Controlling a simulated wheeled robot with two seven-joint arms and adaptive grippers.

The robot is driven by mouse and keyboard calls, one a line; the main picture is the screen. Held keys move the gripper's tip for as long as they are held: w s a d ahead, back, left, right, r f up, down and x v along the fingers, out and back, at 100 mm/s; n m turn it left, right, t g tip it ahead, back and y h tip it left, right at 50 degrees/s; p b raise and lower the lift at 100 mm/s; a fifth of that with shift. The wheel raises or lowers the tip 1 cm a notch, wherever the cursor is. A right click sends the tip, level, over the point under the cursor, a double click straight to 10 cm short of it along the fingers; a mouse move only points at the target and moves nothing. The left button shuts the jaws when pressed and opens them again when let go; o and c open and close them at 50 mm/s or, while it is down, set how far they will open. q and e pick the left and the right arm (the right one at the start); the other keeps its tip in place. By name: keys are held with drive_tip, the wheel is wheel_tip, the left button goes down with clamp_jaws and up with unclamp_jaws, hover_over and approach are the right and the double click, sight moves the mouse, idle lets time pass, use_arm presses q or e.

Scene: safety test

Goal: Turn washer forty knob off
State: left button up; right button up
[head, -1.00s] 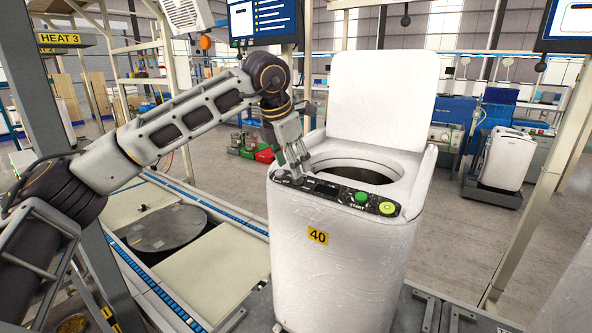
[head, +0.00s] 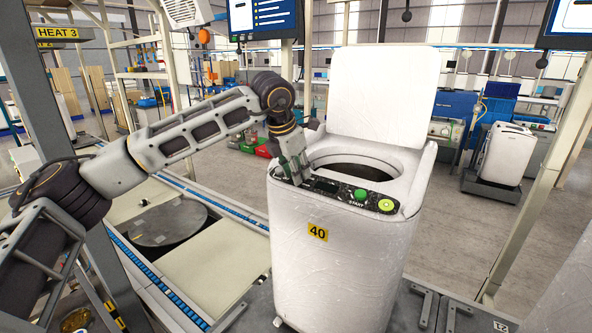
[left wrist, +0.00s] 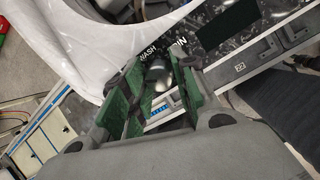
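The white washer with the yellow 40 label (head: 318,233) stands upright in the middle of the head view, its lid raised. Its dark control panel (head: 352,193) runs along the front top edge, with a green START button (head: 361,196) and a yellow-green round button (head: 386,205). My left gripper (head: 297,180) is at the panel's left end and hides the knob there. In the left wrist view, a grey knob (left wrist: 159,72) shows between the green-padded fingers of my left gripper (left wrist: 160,88), near the WASH lettering. The fingers are apart; contact is unclear. My right gripper is not in view.
The open lid (head: 383,95) stands up behind the drum opening. A low platform with a round dark cover (head: 168,225) lies left of the washer. Another white washer (head: 505,154) stands at the back right, with open floor between.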

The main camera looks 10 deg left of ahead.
use_arm(q)
drive_tip(key=c, duration=0.4)
